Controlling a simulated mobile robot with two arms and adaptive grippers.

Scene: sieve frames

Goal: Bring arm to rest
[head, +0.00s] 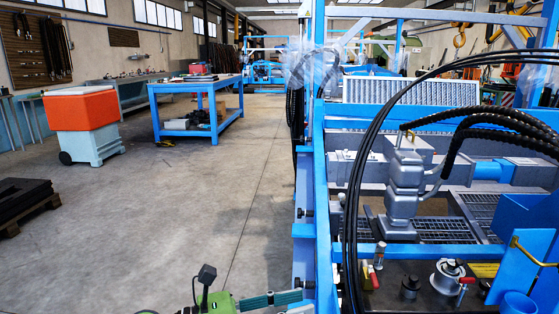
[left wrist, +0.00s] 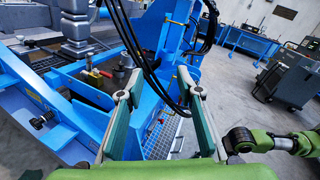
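My left gripper (head: 284,304) shows at the bottom edge of the head view, only partly in frame, beside the blue machine frame (head: 322,220). Its green body and a teal finger are visible there. In the left wrist view the two teal fingers of the left gripper (left wrist: 157,78) stand well apart. Nothing is held between them; black hoses and the blue machine lie beyond the gap. I cannot tell whether a finger touches the frame. My right gripper is in neither view.
Black hoses (head: 356,190) loop over the machine on the right. A blue workbench (head: 215,135), an orange and pale blue wheeled bin (head: 82,112) and a dark stack on a pallet (head: 22,200) stand to the left. The grey floor (head: 180,220) between is open.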

